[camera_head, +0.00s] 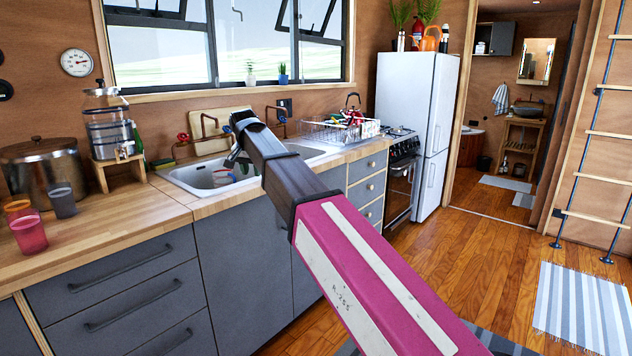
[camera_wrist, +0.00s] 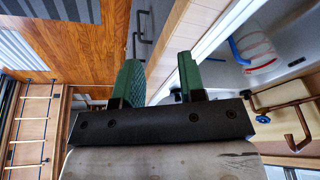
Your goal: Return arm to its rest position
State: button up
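My arm (camera_head: 345,255), with a magenta and white link and a dark forearm, reaches out from the lower right over the counter front toward the sink. My gripper (camera_wrist: 160,72) shows in the wrist view with two green fingers apart and nothing between them. In the head view its end (camera_head: 237,158) is mostly hidden behind the dark wrist, over the sink area. The counter edge and a drawer front show beyond the fingers in the wrist view.
The sink (camera_head: 185,178) holds some dishes. A copper tap (camera_head: 210,135) stands behind it, close to my wrist. A dish rack (camera_head: 340,128), stove (camera_head: 402,170) and white fridge (camera_head: 415,110) stand further right. Cups (camera_head: 28,232) stand at left. The wooden floor (camera_head: 480,255) is open at right.

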jog(key=s+d+f+n+g, duration=0.1)
jog(key=s+d+f, duration=0.1)
jog(key=d+f, duration=1.05)
jog(key=s+d+f+n+g, duration=0.1)
jog(key=s+d+f, duration=0.2)
jog(key=d+f, duration=0.9)
jog(key=s+d+f+g, duration=0.1)
jog(key=s+d+f, duration=1.4)
jog(key=d+f, duration=0.1)
jog(key=shift+f+n, duration=0.3)
jog(key=shift+f, duration=0.35)
jog(key=shift+s, duration=0.1)
